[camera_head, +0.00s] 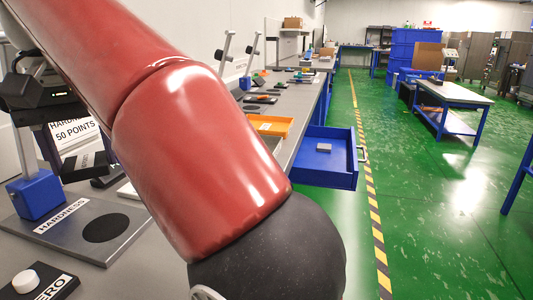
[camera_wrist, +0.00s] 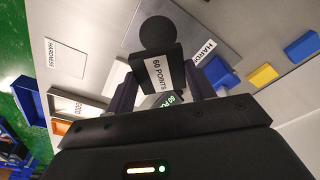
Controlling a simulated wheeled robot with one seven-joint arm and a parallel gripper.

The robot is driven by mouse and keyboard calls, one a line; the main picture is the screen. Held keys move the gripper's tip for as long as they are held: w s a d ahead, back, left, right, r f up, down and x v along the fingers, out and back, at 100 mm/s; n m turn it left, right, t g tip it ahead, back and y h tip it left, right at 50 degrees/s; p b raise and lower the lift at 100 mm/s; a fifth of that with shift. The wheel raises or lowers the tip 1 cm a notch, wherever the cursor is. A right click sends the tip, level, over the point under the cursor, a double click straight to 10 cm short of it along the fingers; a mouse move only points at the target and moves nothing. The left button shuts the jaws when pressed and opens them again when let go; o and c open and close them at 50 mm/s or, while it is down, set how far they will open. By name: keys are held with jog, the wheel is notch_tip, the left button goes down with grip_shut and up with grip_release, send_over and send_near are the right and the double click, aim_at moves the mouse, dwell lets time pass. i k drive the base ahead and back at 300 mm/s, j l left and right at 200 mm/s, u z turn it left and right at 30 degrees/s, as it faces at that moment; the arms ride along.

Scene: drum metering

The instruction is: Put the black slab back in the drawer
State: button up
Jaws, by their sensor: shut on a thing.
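In the wrist view my gripper (camera_wrist: 165,88) is shut on a black slab (camera_wrist: 170,58) with a white "60 POINTS" label. One dark finger shows on each side of it. In the head view a blue drawer (camera_head: 312,178) stands pulled out from the bench, with a small grey block (camera_head: 323,147) inside.
A metal "HARDNESS" plate (camera_head: 75,232) with a blue stand base (camera_head: 36,194) is at the left. A black block with a white knob (camera_head: 27,281) lies in front. An orange tray (camera_head: 270,125) is on the bench beyond my arm. Green floor right of the drawer is clear.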

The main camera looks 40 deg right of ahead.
aim_at(318, 162)
jog(key=l+z, duration=0.1)
jog(key=l, duration=0.45)
jog(key=l+z, duration=0.1)
jog(key=l, duration=0.4)
jog(key=i+l+z, duration=0.1)
jog(key=l, duration=0.4)
jog(key=i+l+z, duration=0.1)
jog(key=l, duration=0.45)
jog(key=i+l+z, duration=0.1)
jog(key=l, duration=0.4)
jog(key=i+l+z, duration=0.1)
jog(key=l, duration=0.4)
